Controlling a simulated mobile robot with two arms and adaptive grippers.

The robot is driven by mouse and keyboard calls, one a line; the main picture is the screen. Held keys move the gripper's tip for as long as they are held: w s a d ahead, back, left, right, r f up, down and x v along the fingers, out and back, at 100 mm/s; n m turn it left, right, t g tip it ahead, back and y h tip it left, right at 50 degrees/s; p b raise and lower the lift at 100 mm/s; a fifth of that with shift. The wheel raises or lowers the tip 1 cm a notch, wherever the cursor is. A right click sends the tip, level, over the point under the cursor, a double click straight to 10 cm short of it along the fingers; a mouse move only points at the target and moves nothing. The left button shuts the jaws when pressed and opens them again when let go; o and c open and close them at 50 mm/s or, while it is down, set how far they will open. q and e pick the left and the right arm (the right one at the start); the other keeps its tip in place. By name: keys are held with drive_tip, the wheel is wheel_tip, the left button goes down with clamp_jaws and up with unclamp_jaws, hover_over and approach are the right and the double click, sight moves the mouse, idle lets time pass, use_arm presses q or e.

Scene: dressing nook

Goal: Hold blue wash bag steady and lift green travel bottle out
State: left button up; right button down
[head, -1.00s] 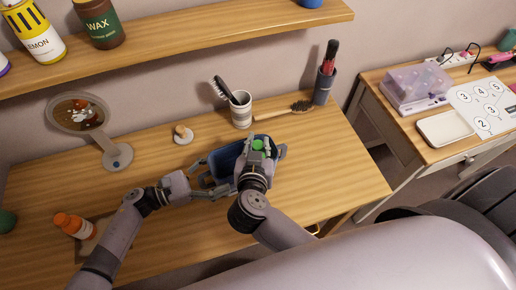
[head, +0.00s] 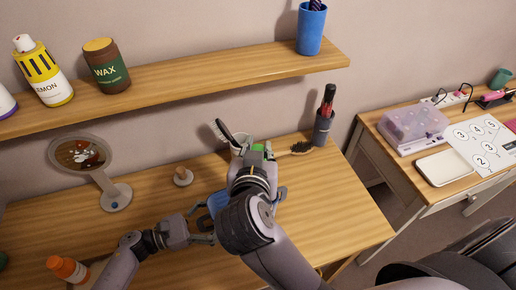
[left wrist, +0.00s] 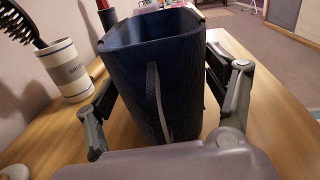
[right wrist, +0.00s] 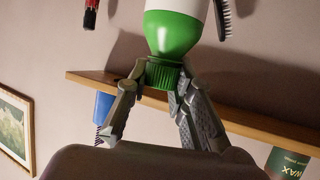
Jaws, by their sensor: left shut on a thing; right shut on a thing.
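The blue wash bag (left wrist: 165,75) stands open-topped on the wooden desk, filling the middle of the left wrist view. In the head view, my right arm hides most of the bag (head: 217,203). My right gripper (right wrist: 160,85) is shut on the ribbed green cap of the travel bottle (right wrist: 172,35), above the bag. The bottle has a green shoulder and pale body; its lower end is out of view. Its green top (head: 257,149) shows in the head view.
A striped cup (left wrist: 65,70) with a hairbrush stands behind the bag. A dark holder (head: 323,126), wooden brush (head: 298,149), stamp-like knob (head: 183,176), mirror (head: 114,196) and orange-capped bottle (head: 66,269) surround it. A shelf (head: 200,77) overhangs the back.

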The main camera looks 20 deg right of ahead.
use_arm(q)
drive_tip(key=o, duration=1.3)
drive_tip(key=a, duration=1.2)
drive_tip(key=shift+s, duration=0.25)
drive_tip(key=shift+s, duration=0.1)
